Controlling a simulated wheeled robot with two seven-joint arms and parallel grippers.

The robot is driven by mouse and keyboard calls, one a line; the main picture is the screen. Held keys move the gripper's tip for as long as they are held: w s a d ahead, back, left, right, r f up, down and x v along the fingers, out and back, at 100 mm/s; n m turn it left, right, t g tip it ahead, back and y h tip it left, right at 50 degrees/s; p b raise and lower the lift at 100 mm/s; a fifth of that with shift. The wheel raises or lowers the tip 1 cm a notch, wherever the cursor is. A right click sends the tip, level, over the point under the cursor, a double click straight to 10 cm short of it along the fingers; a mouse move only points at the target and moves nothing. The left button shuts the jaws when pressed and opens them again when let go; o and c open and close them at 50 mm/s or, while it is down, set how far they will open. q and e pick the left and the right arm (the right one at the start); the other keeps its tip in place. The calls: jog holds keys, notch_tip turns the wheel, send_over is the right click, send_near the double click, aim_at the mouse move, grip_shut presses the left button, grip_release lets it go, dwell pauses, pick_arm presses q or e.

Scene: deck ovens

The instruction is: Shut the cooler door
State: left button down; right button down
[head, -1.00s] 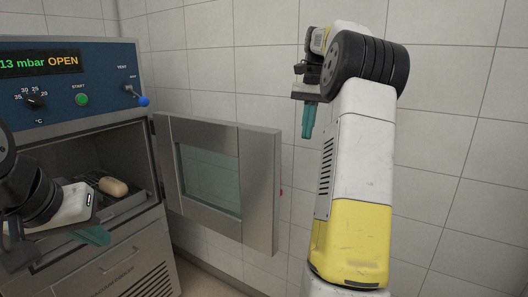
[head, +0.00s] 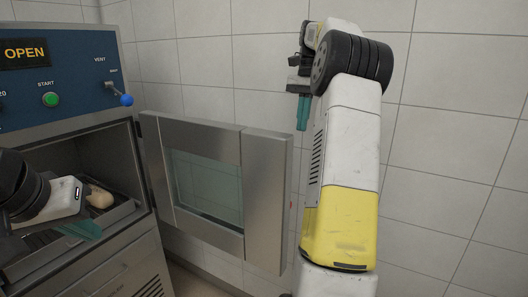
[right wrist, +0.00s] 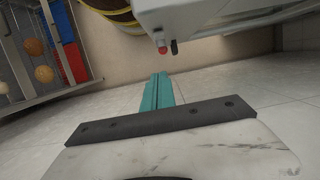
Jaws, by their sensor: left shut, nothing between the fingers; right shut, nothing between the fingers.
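The cooler door (head: 262,195) is a steel door with a glass window, hinged at the right side of the cooler's opening. It stands wide open, swung out to the right. My right gripper (head: 302,113) is shut and empty, just right of the door's upper free edge; I cannot tell whether it is clear of it in depth. Its teal fingers (right wrist: 157,92) also show in the right wrist view, pressed together below a grey body with a red knob (right wrist: 162,48). My left gripper (head: 82,229) is shut and empty in front of the cooler's opening.
The cooler (head: 70,75) has a blue panel with an OPEN display, a green START button (head: 50,99) and a blue-knobbed vent lever (head: 126,100). A loaf (head: 99,197) lies on a tray inside. A tiled wall stands behind. A rack (right wrist: 45,45) shows in the wrist view.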

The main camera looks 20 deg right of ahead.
aim_at(291, 158)
jog(key=shift+s+a+f, duration=0.55)
jog(key=shift+a+f, duration=0.25)
jog(key=shift+f, duration=0.8)
jog(key=shift+s+a+f, duration=0.55)
jog(key=shift+a+f, duration=0.3)
jog(key=shift+f, duration=0.8)
jog(key=shift+s+a+f, duration=0.55)
jog(key=shift+a+f, duration=0.25)
jog(key=shift+f, duration=0.8)
